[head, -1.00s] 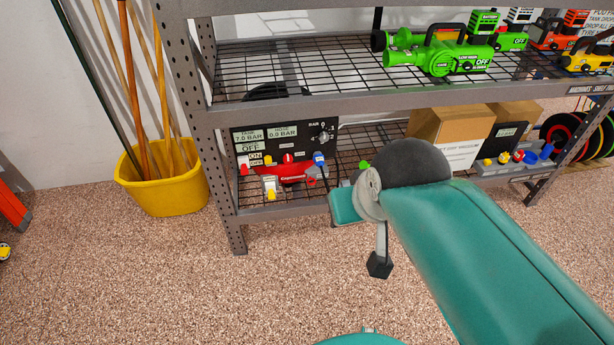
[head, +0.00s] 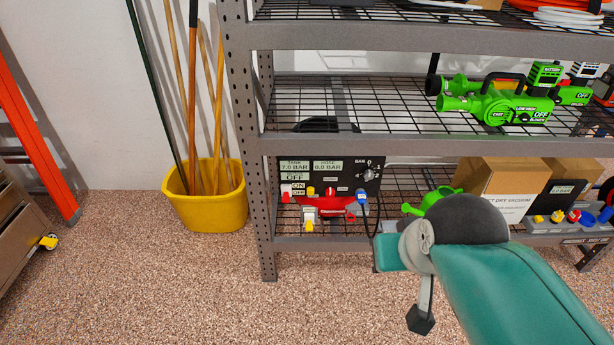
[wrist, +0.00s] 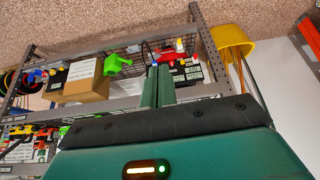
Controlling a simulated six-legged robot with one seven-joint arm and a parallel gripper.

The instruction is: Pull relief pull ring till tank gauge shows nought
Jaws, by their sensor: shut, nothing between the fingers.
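The compressor (head: 328,190) stands on the shelf's lower level, with a black panel and a red tank (head: 325,204). Its tank gauge (head: 295,166) reads 7.0 BAR and the hose gauge (head: 327,166) reads 0.0 BAR. Small red, yellow and blue fittings sit around the tank; I cannot tell which is the relief pull ring. The compressor also shows, inverted, in the wrist view (wrist: 186,72). My gripper (wrist: 157,72) is shut and empty, its fingers pointing toward the shelf and overlapping the compressor's side. My arm hides the gripper in the head view.
Right of the compressor are a green watering can (head: 428,202), a cardboard box (head: 492,190) and another panel (head: 560,200). A yellow bucket of poles (head: 207,208) stands left of the shelf post (head: 255,150). The floor in front is clear.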

